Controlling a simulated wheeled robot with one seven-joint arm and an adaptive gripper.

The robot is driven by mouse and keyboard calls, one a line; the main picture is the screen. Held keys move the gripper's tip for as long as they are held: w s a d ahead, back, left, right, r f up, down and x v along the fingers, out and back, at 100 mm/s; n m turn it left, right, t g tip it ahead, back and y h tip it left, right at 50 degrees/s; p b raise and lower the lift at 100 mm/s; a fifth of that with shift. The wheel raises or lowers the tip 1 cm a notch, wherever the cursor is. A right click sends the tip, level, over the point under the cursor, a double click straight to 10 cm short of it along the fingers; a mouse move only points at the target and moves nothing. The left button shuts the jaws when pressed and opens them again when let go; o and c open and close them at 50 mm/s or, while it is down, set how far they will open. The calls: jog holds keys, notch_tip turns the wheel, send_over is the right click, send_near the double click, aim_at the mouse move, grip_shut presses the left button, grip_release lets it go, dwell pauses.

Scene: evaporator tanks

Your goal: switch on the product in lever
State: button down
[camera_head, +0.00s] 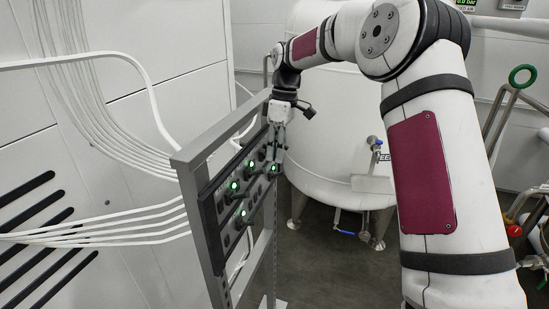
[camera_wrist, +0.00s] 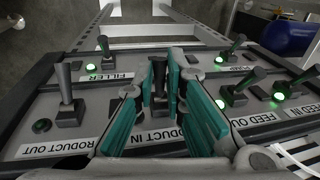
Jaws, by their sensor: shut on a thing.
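The product in lever (camera_wrist: 159,82) is a dark lever standing in the middle of the wrist view, above a partly covered PRODUCT IN label (camera_wrist: 150,138). My gripper (camera_wrist: 166,68) has teal-padded fingers on both sides of this lever and is shut on it. The lever looks roughly upright. Its indicator light is hidden behind the fingers. In the head view my gripper (camera_head: 274,142) is at the upper part of the control panel (camera_head: 229,192), and the lever cannot be made out there.
The product out lever (camera_wrist: 67,94) stands to the left with an unlit indicator (camera_wrist: 41,126). The filler lever (camera_wrist: 103,45), feed out lever (camera_wrist: 239,84) and feed in lever (camera_wrist: 302,76) have green lights beside them. A metal frame (camera_head: 188,165) surrounds the panel; a white tank (camera_head: 335,130) stands behind.

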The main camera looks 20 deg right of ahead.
jog(key=shift+r+h+b, duration=0.1)
jog(key=shift+h+b, duration=0.2)
jog(key=c, duration=1.7)
grip_release()
jog(key=shift+o, duration=0.2)
notch_tip(320, 180, up, 12)
jog(key=w+d, duration=0.1)
jog(key=w, duration=0.1)
jog(key=shift+d, duration=0.2)
